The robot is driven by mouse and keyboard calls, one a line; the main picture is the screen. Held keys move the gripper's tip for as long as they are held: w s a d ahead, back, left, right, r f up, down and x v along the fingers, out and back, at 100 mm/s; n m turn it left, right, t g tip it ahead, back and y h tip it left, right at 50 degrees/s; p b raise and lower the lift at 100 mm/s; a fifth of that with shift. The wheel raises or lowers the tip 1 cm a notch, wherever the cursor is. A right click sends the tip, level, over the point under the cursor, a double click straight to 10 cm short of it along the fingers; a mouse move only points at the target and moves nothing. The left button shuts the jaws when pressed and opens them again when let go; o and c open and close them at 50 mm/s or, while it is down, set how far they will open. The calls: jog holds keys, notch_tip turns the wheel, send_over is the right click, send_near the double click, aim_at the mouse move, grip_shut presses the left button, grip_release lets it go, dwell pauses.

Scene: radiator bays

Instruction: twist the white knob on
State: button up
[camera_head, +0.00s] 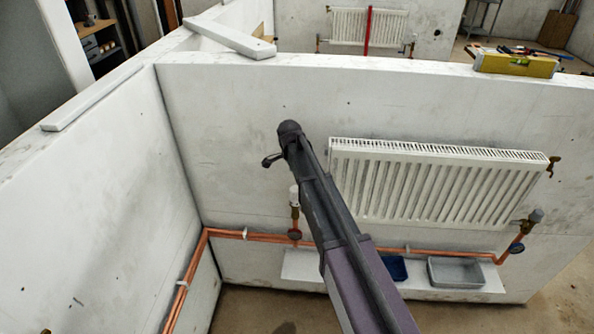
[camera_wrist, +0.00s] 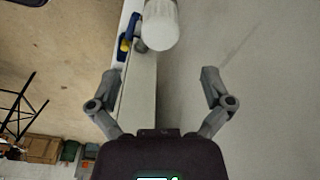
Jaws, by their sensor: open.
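The white knob (camera_head: 294,194) sits upright on the brass valve at the left end of the radiator (camera_head: 440,183). My gripper (camera_head: 270,160) is in front of the wall, just above and left of this knob in the head view. In the wrist view my gripper (camera_wrist: 161,74) is open and empty, with its two fingers wide apart. A white ribbed cylinder (camera_wrist: 160,24), which looks like the knob, lies ahead beyond the fingertips and is cut off by the top edge. The fingers do not touch it.
Copper pipes (camera_head: 265,237) run low along the wall. A blue tray (camera_head: 394,267) and a grey tray (camera_head: 455,272) stand on a white ledge (camera_head: 305,265). A second valve with a grey knob (camera_head: 536,215) is at the right. A yellow level (camera_head: 515,64) lies on the wall top.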

aim_at(295, 195)
jog(key=n, duration=0.2)
jog(key=r+n+p, duration=0.1)
jog(key=n, duration=0.2)
jog(key=shift+s+d+r, duration=0.1)
jog(key=shift+s, duration=0.1)
jog(key=n, duration=0.2)
jog(key=r+n+y+p, duration=0.1)
jog(key=n, duration=0.2)
jog(key=shift+s+d, duration=0.15)
jog(key=n, duration=0.3)
jog(key=r+n+p, duration=0.1)
jog(key=n, duration=0.1)
jog(key=shift+s+r+n+t+y, duration=0.2)
jog(key=shift+n+t+y, duration=0.1)
jog(key=shift+n, duration=0.1)
jog(key=n, duration=0.2)
jog(key=n+p, duration=0.1)
jog(key=shift+s+r+n, duration=0.1)
jog(key=shift+r+n, duration=0.2)
jog(key=shift+n, duration=0.1)
jog(key=shift+f, duration=0.1)
jog(key=f+b, duration=0.4)
jog(key=w+f+b, duration=0.1)
jog(key=f+b, duration=0.8)
jog(key=shift+w+a+f+b, duration=0.25)
jog(key=shift+a+b, duration=0.1)
jog(key=shift+a, duration=0.05)
